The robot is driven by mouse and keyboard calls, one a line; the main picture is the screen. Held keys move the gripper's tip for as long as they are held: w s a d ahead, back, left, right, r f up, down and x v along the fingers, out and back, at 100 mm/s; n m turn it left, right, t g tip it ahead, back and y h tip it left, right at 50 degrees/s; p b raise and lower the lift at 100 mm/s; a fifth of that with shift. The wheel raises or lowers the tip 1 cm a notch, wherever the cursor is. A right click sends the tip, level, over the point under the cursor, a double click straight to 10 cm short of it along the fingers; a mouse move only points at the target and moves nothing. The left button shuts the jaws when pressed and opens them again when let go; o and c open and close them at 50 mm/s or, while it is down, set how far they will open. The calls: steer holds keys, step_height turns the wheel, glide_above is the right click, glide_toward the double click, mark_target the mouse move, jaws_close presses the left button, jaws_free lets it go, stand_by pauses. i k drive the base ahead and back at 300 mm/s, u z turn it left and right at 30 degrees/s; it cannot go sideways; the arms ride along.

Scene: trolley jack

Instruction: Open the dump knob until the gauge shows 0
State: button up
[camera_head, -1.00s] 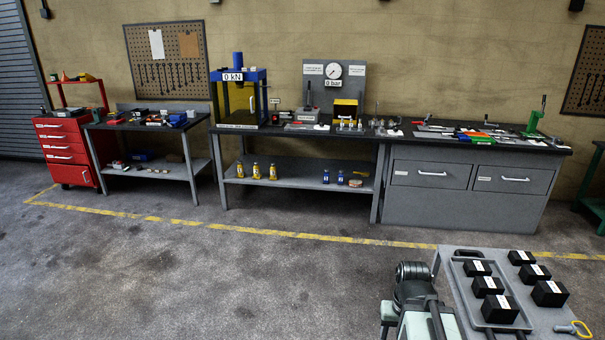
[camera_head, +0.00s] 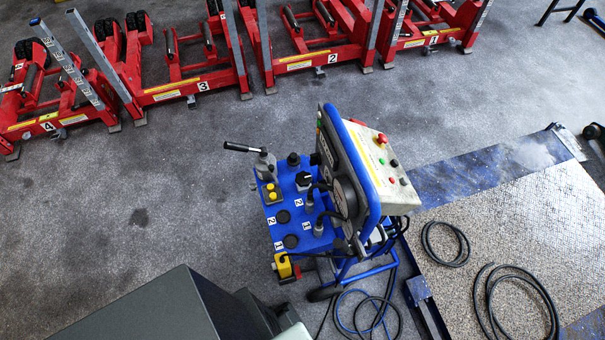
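A blue wheeled pump unit (camera_head: 290,215) stands on the floor in the middle of the head view. Its top carries a black knob with a white mark (camera_head: 304,180), another dark knob or cap (camera_head: 293,159) and a lever with a black grip (camera_head: 240,147). I cannot tell which control is the dump knob. A round dark part (camera_head: 345,197), possibly a gauge, is seen edge-on on the upright panel, and no reading shows. The panel's sloped face (camera_head: 385,165) has a red stop button and small coloured buttons. My gripper is not in view.
Several red numbered jacks (camera_head: 190,88) line the back. Black hoses (camera_head: 515,300) lie on a speckled plate with blue edges (camera_head: 540,225) at right. Cables (camera_head: 365,312) lie on the floor by the unit. Bare floor (camera_head: 150,185) lies left of it.

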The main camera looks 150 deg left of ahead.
mark_target(304, 179)
steer(key=u, duration=1.45)
steer(key=k, duration=0.85)
steer(key=u, duration=2.55)
